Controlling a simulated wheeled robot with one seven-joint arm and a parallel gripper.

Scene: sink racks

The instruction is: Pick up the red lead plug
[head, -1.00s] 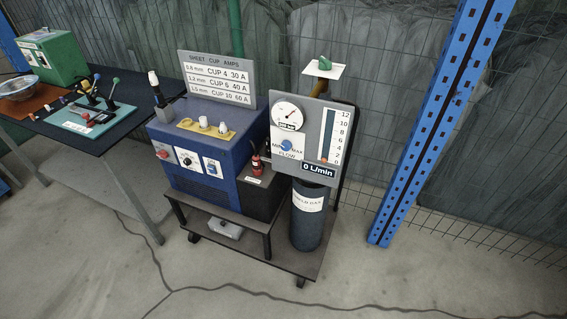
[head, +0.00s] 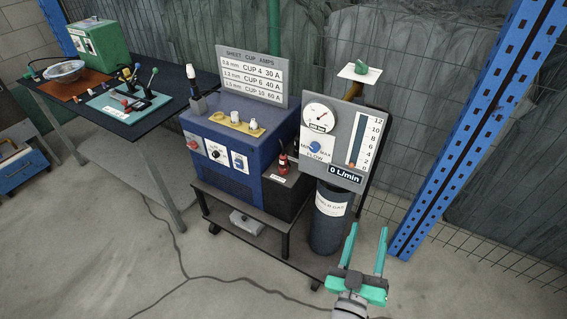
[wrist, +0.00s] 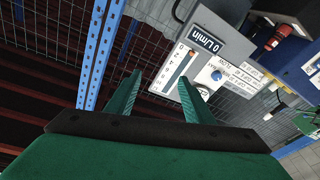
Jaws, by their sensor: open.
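The red lead plug (head: 283,161) stands upright on the black box at the right side of the blue welding machine (head: 222,160). It also shows in the wrist view (wrist: 281,37), near the upper right, lying sideways in that tilted picture. My gripper (head: 367,243) is at the lower right in the head view, in front of the gas cylinder. Its two green fingers are apart with nothing between them. In the wrist view my gripper (wrist: 158,88) points toward the flow panel, left of the plug. The plug is clear of my fingers.
The grey gauge panel (head: 372,122) and dark gas cylinder (head: 327,235) stand just right of the plug. A blue perforated post (head: 480,130) rises at the right. A dark table (head: 150,117) with tools is at the left.

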